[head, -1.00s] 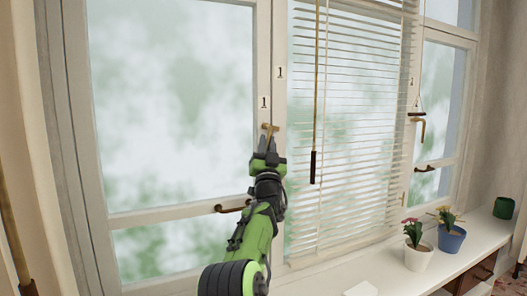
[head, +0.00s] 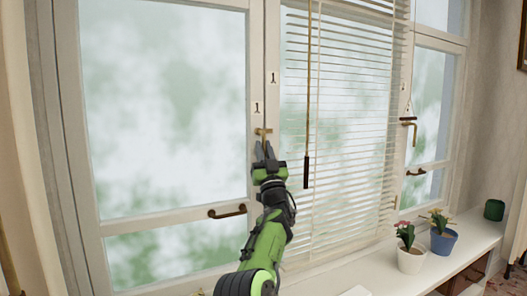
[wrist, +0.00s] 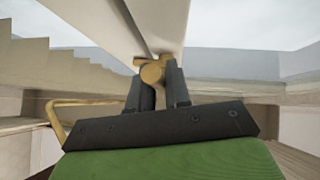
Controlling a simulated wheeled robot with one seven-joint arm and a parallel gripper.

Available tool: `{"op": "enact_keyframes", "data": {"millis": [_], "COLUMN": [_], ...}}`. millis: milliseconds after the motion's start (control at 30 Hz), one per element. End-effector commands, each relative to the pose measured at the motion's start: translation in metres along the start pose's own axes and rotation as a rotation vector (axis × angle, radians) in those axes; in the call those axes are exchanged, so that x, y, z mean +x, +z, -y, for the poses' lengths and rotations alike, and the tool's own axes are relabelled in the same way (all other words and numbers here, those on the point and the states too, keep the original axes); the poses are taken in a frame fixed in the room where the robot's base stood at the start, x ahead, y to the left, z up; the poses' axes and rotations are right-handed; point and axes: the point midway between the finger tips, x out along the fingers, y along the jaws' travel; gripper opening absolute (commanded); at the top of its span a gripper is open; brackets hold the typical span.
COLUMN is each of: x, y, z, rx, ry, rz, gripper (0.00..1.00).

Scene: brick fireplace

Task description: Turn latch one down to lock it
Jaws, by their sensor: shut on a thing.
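Latch one is a small brass latch (head: 263,131) on the white post between the left pane and the blind, just below a "1" label (head: 257,108). My gripper (head: 264,147) reaches up to it from below, one dark finger on each side. In the wrist view the round brass end of the latch (wrist: 152,72) shows between the fingertips of my gripper (wrist: 156,78), which are shut on it. The fingers hide part of its handle, so its exact angle is hard to tell.
A dark-handled blind wand (head: 307,170) hangs right of my gripper, before the blind (head: 345,120). A brown window handle (head: 228,211) is at lower left. Another latch (head: 410,125) is on the right post. Potted flowers (head: 411,258) stand on the sill.

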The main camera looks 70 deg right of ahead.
Motion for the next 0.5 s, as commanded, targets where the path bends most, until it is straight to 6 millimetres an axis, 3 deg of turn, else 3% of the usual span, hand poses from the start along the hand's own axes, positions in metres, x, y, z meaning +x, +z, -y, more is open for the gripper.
{"op": "enact_keyframes", "data": {"millis": [33,167,500], "x": [-0.0003,-0.0001,-0.0046], "y": [-0.0001,-0.0004,0.0005], "z": [-0.0011,-0.0008,0.0001], "rx": [-0.002,-0.002,-0.001], "ry": [0.002,0.002,0.000], "rz": [0.000,0.000,0.000], "gripper": [0.19,0.38,0.38]}}
